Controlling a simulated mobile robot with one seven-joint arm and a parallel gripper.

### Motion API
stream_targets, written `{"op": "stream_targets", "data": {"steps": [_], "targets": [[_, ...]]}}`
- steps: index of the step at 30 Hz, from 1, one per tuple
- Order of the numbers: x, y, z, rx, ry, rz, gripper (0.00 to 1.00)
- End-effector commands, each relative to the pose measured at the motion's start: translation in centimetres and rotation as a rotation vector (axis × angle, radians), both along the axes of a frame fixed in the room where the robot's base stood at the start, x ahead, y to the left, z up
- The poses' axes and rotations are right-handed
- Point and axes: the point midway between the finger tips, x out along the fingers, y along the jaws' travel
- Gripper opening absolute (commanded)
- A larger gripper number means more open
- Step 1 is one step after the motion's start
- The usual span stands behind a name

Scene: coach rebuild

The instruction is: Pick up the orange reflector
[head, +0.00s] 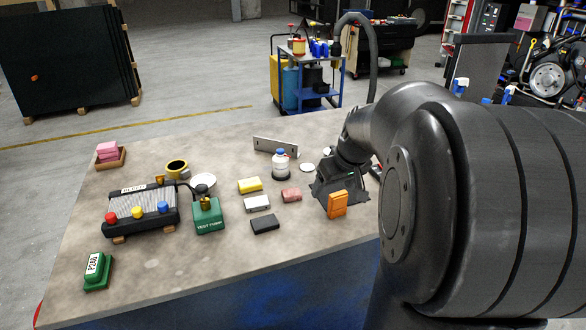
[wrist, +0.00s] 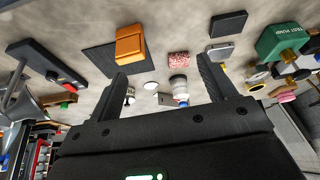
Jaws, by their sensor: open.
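The orange reflector (head: 337,205) is a small orange block near the right front part of the table in the head view. In the wrist view the orange reflector (wrist: 130,46) shows at upper left, beyond the tip of the left finger, over a dark flat patch (wrist: 98,60). My gripper (wrist: 163,72) is open, with its two fingers wide apart and nothing held between them. In the head view my gripper's body is just behind and beside the reflector; its fingertips cannot be made out there. The reflector looks apart from the fingers.
Near the reflector are a reddish block (head: 291,195), a black block (head: 265,224), a grey-white block (head: 257,203), a yellow block (head: 250,185) and a white bottle (head: 281,166). A green test pump (head: 207,217) stands farther left.

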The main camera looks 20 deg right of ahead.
Motion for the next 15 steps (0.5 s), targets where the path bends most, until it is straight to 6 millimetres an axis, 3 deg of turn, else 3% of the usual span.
{"op": "stream_targets", "data": {"steps": [3, 6, 11, 15], "targets": [[1.5, -3.1, -1.7, -0.002, 0.007, -0.003, 0.76], [2.2, -4.6, -2.5, -0.004, 0.009, 0.0, 0.76], [2.8, -5.6, -3.6, -0.006, 0.01, 0.003, 0.76], [3.7, -5.5, -5.7, -0.006, 0.011, 0.005, 0.76]]}}
